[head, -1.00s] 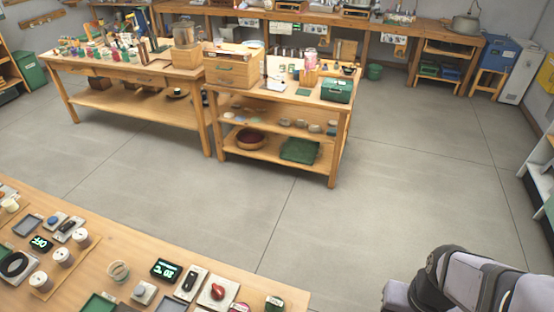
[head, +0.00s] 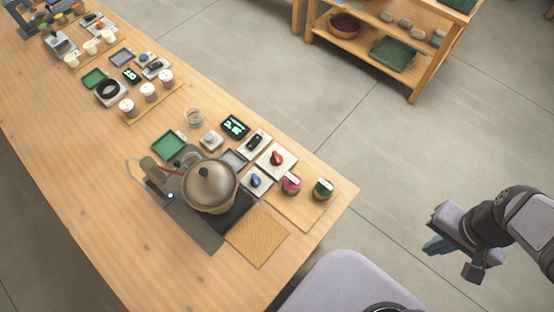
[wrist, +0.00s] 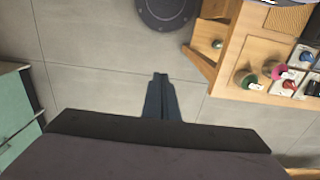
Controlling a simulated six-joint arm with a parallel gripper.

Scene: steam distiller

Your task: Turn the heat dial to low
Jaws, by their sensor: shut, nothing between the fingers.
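I cannot tell which knob is the heat dial, nor read any markings. The red knob (wrist: 289,84) and blue knob (wrist: 306,58) also show at the right of the wrist view. My gripper (head: 437,246) is shut and empty, off the bench to the right, over the floor. Its fingers (wrist: 160,97) point away from the knobs.
A pink-bodied jar (head: 290,184) and a green jar (head: 322,189) stand on a board by the bench corner, close to the knobs. A black switch (head: 254,142) and a green-lit display (head: 235,127) are behind. A woven mat (head: 257,237) lies in front.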

